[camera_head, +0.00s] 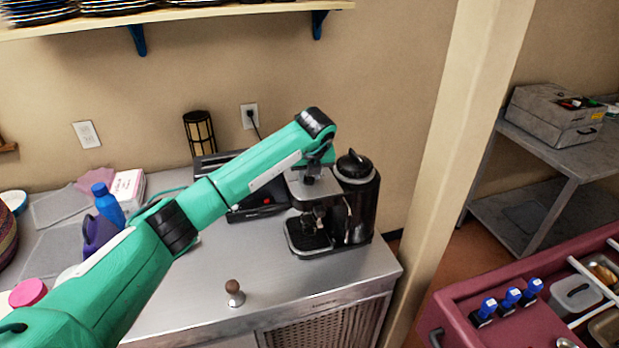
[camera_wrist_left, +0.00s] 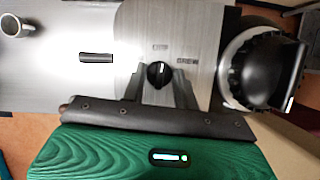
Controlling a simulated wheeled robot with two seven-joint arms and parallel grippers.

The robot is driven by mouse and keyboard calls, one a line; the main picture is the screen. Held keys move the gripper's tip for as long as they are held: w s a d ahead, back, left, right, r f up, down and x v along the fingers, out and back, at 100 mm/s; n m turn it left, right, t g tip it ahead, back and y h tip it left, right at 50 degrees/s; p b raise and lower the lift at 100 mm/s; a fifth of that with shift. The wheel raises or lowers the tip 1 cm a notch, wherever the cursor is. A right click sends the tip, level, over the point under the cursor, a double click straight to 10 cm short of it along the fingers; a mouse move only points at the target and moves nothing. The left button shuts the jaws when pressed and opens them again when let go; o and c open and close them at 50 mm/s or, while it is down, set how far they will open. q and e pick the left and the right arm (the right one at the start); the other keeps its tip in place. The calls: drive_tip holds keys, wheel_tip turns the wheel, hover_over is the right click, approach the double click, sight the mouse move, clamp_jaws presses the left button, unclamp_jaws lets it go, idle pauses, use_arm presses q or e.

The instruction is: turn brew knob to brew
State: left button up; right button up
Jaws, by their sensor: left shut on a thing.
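The coffee machine (camera_head: 297,238) stands on the steel counter, its top and upper front partly hidden by my left arm. My left gripper (camera_head: 312,176) reaches down to its top. In the left wrist view the brew knob (camera_wrist_left: 159,73) is a small round black knob with a light mark, on the brushed metal panel (camera_wrist_left: 137,30). Small dark labels are printed above and to its right, too blurred to read surely. The fingers of my left gripper (camera_wrist_left: 160,84) are shut on the knob, one on either side. My right gripper is not in view.
A black canister-like appliance (camera_head: 362,205) stands close at the machine's right. A dark appliance (camera_head: 262,208) sits at its left. A tamper (camera_head: 235,293) stands near the counter's front. A blue bottle (camera_head: 107,205) and other items crowd the left. The counter's front right is clear.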

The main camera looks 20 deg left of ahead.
use_arm(q)
drive_tip(key=m+b, duration=0.2)
drive_tip(key=m+h+b, duration=0.1)
drive_tip(key=m+b, duration=0.1)
drive_tip(key=b, duration=0.1)
drive_tip(key=m+h+b, duration=0.1)
drive_tip(key=m+b, duration=0.1)
drive_tip(key=b, duration=0.1)
drive_tip(key=shift+a+f+t, duration=0.2)
drive_tip(key=shift+a+t, duration=0.05)
drive_tip(key=shift+t, duration=0.15)
drive_tip(key=shift+r+m+h+b, duration=0.15)
drive_tip(key=shift+m+h+b, duration=0.35)
drive_tip(key=shift+m+b, duration=0.5)
drive_tip(key=shift+m+h+b, duration=0.4)
drive_tip(key=shift+m, duration=0.6)
drive_tip(key=shift+r, duration=0.15)
drive_tip(key=o, duration=1)
drive_tip(key=shift+c, duration=0.2)
